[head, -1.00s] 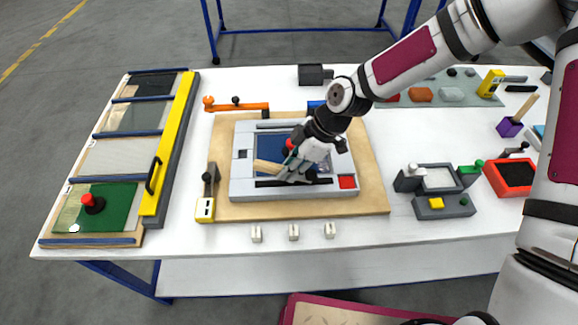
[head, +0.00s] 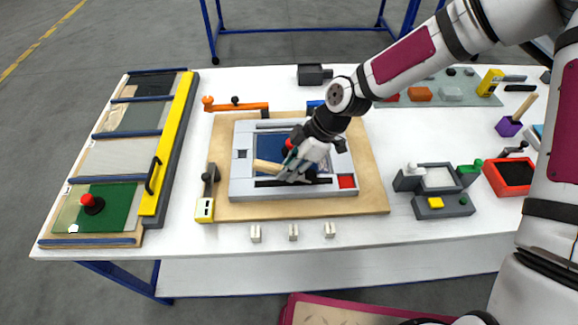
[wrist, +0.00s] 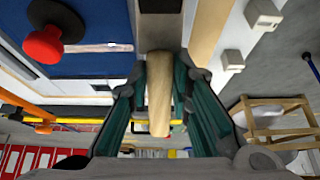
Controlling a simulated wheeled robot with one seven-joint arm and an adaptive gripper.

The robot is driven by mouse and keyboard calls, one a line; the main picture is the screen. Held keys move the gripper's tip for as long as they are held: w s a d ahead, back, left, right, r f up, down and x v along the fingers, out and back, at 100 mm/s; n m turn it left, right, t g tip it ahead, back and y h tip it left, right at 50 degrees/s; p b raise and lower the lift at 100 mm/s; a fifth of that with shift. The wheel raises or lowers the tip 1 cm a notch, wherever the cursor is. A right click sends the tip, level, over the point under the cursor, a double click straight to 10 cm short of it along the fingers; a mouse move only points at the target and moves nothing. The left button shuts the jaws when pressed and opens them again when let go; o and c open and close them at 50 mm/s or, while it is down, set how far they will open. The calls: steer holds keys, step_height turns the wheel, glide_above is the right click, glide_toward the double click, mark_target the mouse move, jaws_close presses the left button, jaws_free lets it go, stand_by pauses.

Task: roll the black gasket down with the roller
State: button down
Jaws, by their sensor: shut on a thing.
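My gripper (head: 292,174) is shut on the wooden handle of the roller (head: 268,166), over the lower part of a grey window frame (head: 243,189). In the wrist view the pale handle (wrist: 160,95) lies between the teal fingers of my gripper (wrist: 160,100). The roller's head is mostly hidden; a dark part shows at the top edge of that view. The black gasket (head: 266,183) is a dark strip along the frame's lower side, partly covered by my gripper. I cannot tell whether the roller touches it.
The frame lies on a wooden board (head: 375,198) with a blue pane inside. A red-knobbed black piece (wrist: 45,42) stands on the pane beside my gripper. A yellow-and-grey tool (head: 205,208) is at the board's left edge. Small white blocks (head: 293,232) line the front.

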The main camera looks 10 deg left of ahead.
mark_target(306, 174)
steer(key=shift+w+d, duration=0.1)
steer(key=shift+d, duration=0.3)
steer(key=shift+w+d, duration=0.1)
steer(key=shift+d, duration=0.25)
steer(key=shift+w+d, duration=0.2)
steer(key=shift+d, duration=0.7)
stand_by(1.3)
steer(key=shift+w+d, duration=0.1)
steer(key=shift+d, duration=0.2)
steer(key=shift+d, duration=0.15)
steer(key=shift+f, duration=0.1)
stand_by(0.9)
steer(key=shift+p, duration=0.3)
steer(key=shift+r+p, duration=1.05)
steer(key=shift+r, duration=2.1)
